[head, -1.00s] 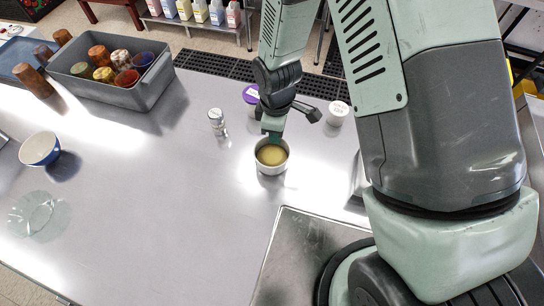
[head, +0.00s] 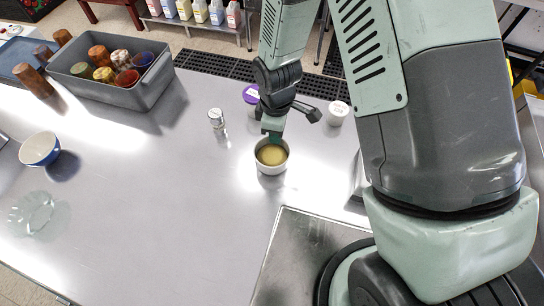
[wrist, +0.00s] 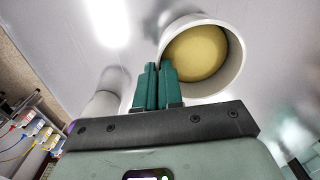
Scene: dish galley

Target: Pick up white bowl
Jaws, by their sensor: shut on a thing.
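The white bowl (head: 272,170), with a yellow inside, is on the steel counter near the middle of the head view. In the wrist view the white bowl (wrist: 236,74) shows at the upper right, its mouth turned to the camera. My gripper (head: 272,138) is at the bowl's far rim in the head view. In the wrist view the green fingers of my gripper (wrist: 159,70) are close together, shut on the rim at the bowl's left side. Whether the bowl's base touches the counter I cannot tell.
A purple-lidded jar (head: 250,93) and a white-lidded jar (head: 338,110) stand behind the bowl. A small shaker (head: 216,118) is to its left. A grey bin (head: 146,95) of cups, a blue bowl (head: 40,149) and a clear dish (head: 32,212) are farther left. Counter between is clear.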

